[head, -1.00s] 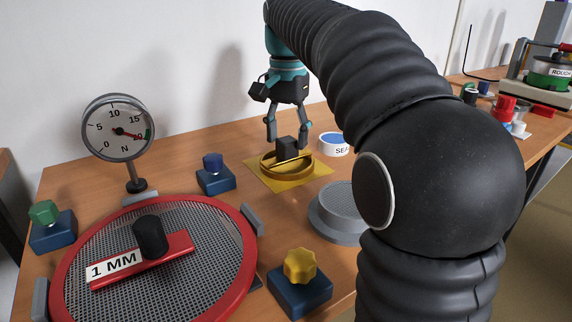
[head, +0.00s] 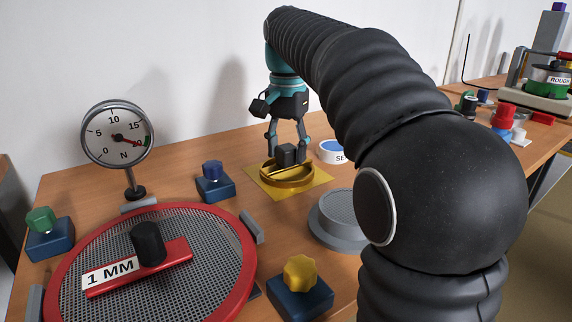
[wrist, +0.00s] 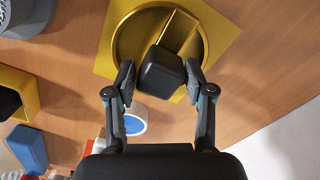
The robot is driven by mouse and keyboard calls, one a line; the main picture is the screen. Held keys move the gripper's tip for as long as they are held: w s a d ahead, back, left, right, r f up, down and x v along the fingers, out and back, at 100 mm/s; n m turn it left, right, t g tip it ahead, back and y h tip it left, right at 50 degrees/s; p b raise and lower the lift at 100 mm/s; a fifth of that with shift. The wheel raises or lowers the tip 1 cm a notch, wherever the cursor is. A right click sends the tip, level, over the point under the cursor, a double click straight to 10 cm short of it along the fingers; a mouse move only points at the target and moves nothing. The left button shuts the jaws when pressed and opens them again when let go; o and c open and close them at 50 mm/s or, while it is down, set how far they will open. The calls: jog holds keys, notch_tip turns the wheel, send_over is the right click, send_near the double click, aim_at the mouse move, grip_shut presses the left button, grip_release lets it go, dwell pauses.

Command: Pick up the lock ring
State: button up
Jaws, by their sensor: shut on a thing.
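The lock ring (head: 288,183) is a gold ring with a crossbar and a black block-shaped grip (head: 286,154) on it. It sits flat on a yellow square plate (head: 318,172) at the back of the table. My gripper (head: 288,152) points straight down over it and is shut on the black grip. In the wrist view my two fingers (wrist: 160,84) flank the black grip (wrist: 160,70), one on each side. The grip hides part of the ring (wrist: 178,32) there.
A blue block with a blue knob (head: 213,180) stands left of the plate. A white container (head: 332,151) is close behind right. A grey round sieve (head: 340,220) and a yellow-knobbed block (head: 300,285) stand nearer. A large red-rimmed sieve (head: 243,270) fills the front left.

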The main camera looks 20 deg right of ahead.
aim_at(287, 146)
jog(key=shift+r+p, duration=2.1)
jog(key=shift+r, duration=1.45)
